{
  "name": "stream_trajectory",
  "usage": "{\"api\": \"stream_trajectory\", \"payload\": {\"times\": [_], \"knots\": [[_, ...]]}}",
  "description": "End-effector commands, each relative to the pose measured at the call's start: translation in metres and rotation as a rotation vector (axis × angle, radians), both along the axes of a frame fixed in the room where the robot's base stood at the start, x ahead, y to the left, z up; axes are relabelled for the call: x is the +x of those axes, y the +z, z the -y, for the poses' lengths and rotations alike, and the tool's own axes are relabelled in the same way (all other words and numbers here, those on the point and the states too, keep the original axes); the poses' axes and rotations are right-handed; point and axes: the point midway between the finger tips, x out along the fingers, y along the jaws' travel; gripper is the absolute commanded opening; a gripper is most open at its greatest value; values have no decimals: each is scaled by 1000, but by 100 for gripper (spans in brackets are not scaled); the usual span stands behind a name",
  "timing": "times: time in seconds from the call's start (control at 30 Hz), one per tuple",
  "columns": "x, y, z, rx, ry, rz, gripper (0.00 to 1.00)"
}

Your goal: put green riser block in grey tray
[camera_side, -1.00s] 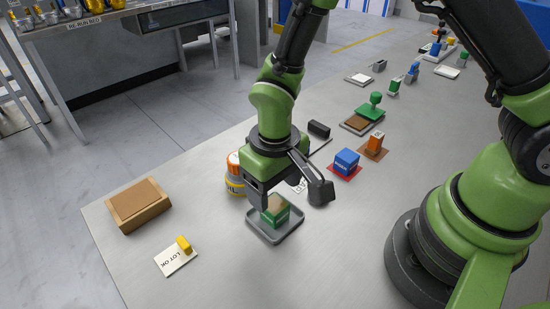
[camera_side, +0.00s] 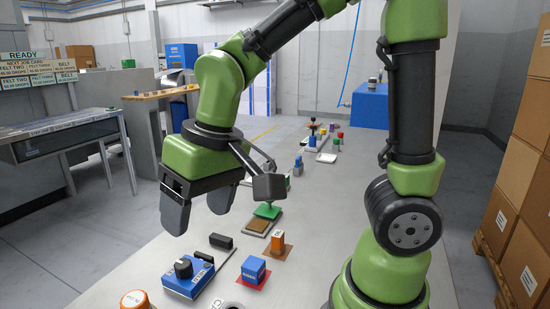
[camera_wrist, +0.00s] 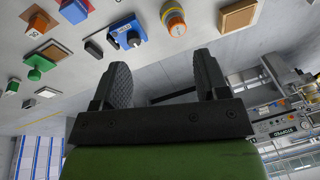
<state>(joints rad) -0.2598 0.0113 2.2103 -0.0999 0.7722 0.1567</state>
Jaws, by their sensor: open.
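My gripper (camera_side: 199,212) is open and raised well above the table. In the wrist view its two fingers (camera_wrist: 163,72) stand wide apart with nothing between them.
Below me are a blue device with a black knob (camera_side: 190,275), a black block (camera_side: 221,241), a blue block (camera_side: 254,269), an orange block (camera_side: 278,243) and a green stamp (camera_side: 267,211). An orange-topped bottle (camera_wrist: 173,18) and a tan block (camera_wrist: 238,14) show in the wrist view.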

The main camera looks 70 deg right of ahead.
Motion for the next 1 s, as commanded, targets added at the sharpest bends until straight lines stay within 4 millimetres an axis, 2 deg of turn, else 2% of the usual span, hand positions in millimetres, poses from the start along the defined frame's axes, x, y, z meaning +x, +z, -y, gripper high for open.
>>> {"api": "stream_trajectory", "payload": {"times": [0.03,0.2,0.4,0.6,1.0], "knots": [[-10,17,10,23,-32,55,68],[-48,51,33,85,-116,201,68],[-82,65,44,121,-172,326,68],[-92,67,46,129,-187,365,68],[-92,67,46,129,-187,365,68]]}}
